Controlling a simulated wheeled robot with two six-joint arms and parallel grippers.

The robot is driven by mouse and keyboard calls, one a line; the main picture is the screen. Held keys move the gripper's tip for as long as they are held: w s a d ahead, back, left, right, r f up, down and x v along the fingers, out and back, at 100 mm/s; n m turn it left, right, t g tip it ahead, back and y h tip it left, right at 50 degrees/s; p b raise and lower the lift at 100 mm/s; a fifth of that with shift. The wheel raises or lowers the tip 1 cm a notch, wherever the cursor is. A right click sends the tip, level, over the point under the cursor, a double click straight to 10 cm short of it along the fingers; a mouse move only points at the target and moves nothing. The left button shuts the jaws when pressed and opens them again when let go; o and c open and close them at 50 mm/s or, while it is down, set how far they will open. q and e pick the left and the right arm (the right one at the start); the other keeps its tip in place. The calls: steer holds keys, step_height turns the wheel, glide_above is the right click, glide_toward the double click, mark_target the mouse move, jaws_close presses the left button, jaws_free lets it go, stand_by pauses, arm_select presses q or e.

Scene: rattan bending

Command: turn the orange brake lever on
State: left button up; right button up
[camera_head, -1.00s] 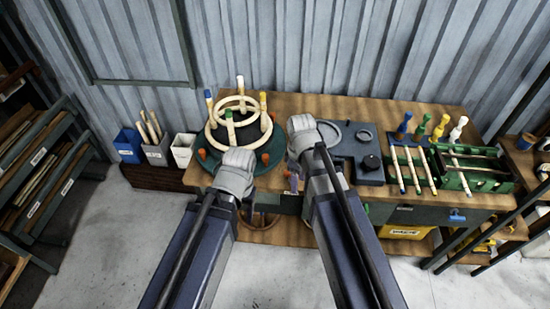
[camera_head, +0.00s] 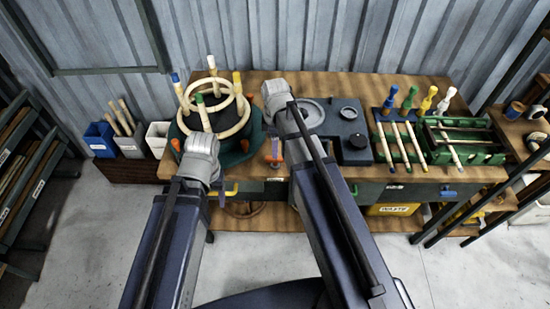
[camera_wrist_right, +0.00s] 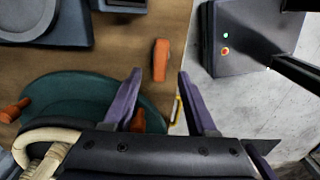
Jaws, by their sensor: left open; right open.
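The orange brake lever (camera_head: 275,147) stands at the front edge of the bench, right of the round green base (camera_head: 240,152). In the right wrist view the orange lever (camera_wrist_right: 161,60) lies ahead, between the lines of my two purple fingers. My right gripper (camera_wrist_right: 159,76) is open, with a finger on each side and no visible grip on it. Another orange piece (camera_wrist_right: 138,121) shows beside the left finger, partly hidden.
A pale rattan ring (camera_head: 243,112) sits among coloured pegs on the green base. A dark grey block (camera_head: 355,150) with a black knob is right of my right arm. A green rack (camera_head: 470,155) holds sticks farther right. Bins (camera_head: 100,138) stand left.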

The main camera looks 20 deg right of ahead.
mark_target(275, 162)
step_height(275, 162, down, 5)
steer(key=b, duration=0.4)
steer(key=shift+f, duration=0.1)
steer(key=shift+c, duration=0.3)
jaws_close()
